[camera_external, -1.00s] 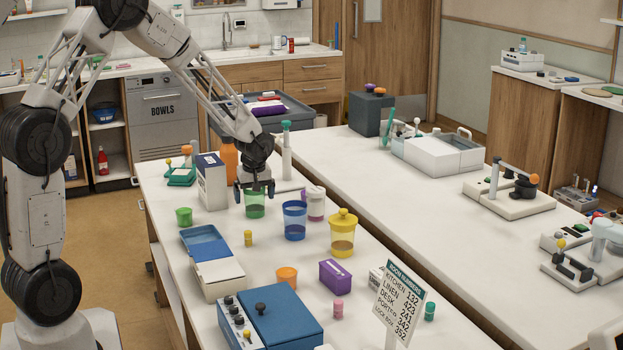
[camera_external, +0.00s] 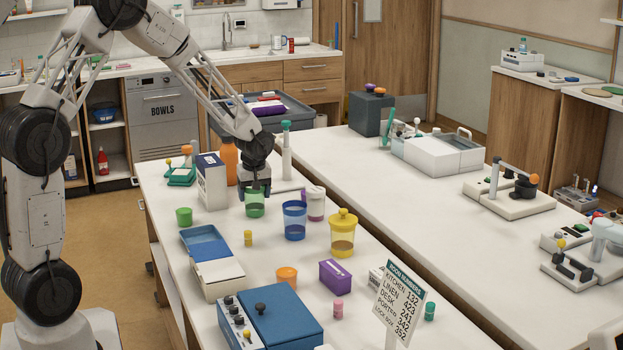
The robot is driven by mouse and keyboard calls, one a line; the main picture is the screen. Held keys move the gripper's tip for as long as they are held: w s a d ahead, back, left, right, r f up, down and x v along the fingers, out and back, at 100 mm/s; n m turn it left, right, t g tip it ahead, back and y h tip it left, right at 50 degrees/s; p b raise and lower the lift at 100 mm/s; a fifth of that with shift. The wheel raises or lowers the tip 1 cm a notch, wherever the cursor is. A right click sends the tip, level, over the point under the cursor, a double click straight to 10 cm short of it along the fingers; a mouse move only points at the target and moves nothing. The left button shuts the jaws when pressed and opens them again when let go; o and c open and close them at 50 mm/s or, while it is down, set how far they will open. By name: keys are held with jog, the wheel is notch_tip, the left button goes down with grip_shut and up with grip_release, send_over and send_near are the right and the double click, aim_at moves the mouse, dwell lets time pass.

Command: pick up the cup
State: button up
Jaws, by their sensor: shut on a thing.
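A green see-through cup (camera_external: 255,207) stands upright on the white table, toward its far end. My gripper (camera_external: 255,191) is over it, pointing down, with its fingers closed at the cup's rim. The cup appears to rest on the table still. The fingers hide part of the rim. Other cups stand near: a blue see-through cup (camera_external: 295,221) to the right, a small solid green cup (camera_external: 184,217) to the left, and a small orange cup (camera_external: 287,277) toward the front.
A white carton (camera_external: 211,182) and an orange bottle (camera_external: 229,162) stand close behind my gripper on the left. A white cylinder with a teal top (camera_external: 286,152) is behind right. A yellow lidded jar (camera_external: 343,234) and a purple box (camera_external: 335,277) stand further right and forward.

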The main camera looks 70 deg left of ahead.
notch_tip(320, 180, up, 3)
jog(key=shift+f, duration=0.1)
jog(key=shift+s+d, duration=0.2)
jog(key=shift+s, duration=0.1)
jog(key=s+d+r, duration=0.1)
jog(key=s+d, duration=0.6)
jog(key=s, duration=0.6)
jog(key=shift+s+d+r, duration=0.15)
jog(key=shift+s+r, duration=0.05)
jog(key=shift+r, duration=0.1)
jog(key=s+a+r, duration=0.4)
jog(key=a+r, duration=0.1)
jog(key=r, duration=0.2)
jog(key=s+a+r, duration=0.4)
jog(key=a+r, duration=0.2)
jog(key=r, duration=0.2)
jog(key=shift+r+n, duration=0.2)
jog(key=shift+n, duration=0.2)
